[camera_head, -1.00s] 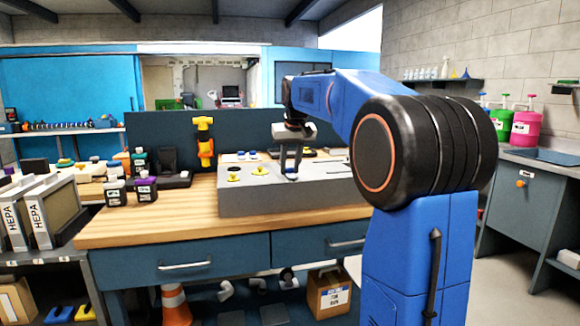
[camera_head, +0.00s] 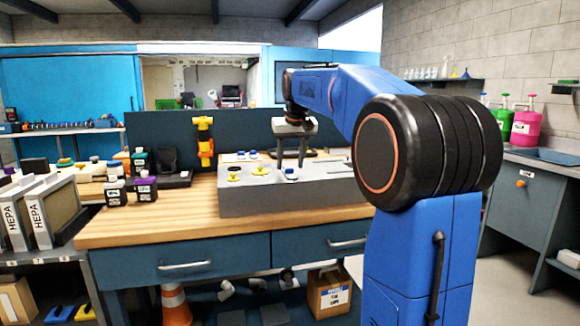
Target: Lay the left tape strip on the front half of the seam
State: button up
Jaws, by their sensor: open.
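A long grey box-shaped duct (camera_head: 290,197) lies on the wooden bench. Yellow-topped pieces (camera_head: 260,171) and a small blue-topped piece (camera_head: 291,173) sit on its upper face. My gripper (camera_head: 291,162) points down over the duct, with its fingers apart and nothing visible between them. It appears above or just behind the blue-topped piece; the exact gap cannot be told. Small blue and white pieces (camera_head: 247,155) lie behind the duct; I cannot tell whether they are tape strips. The seam cannot be made out at this size.
A yellow and orange tool (camera_head: 204,140) stands upright behind the duct on the left. Dark bottles (camera_head: 146,188) stand on the bench's left part. HEPA filter boxes (camera_head: 40,212) are further left. The bench's front strip (camera_head: 180,225) is clear.

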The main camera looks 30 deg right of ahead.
jog(key=v, duration=1)
jog(key=shift+s, duration=0.1)
jog(key=s+a+f+n, duration=0.1)
jog(key=s+a+f, duration=0.5)
jog(key=s, duration=0.2)
jog(key=s+a+f+n, duration=0.1)
jog(key=s+a+f, duration=0.45)
jog(key=s, duration=0.25)
jog(key=s+a+f, duration=0.3)
jog(key=s+f, duration=0.6)
jog(key=f, duration=0.2)
jog(key=s+a+f+n+y, duration=0.1)
jog(key=s+a+f, duration=0.1)
jog(key=s+f, duration=0.8)
notch_tip(320, 180, down, 2)
jog(key=shift+s+a+f+t, duration=0.15)
jog(key=shift+a+f+t, duration=0.15)
jog(key=shift+a, duration=0.1)
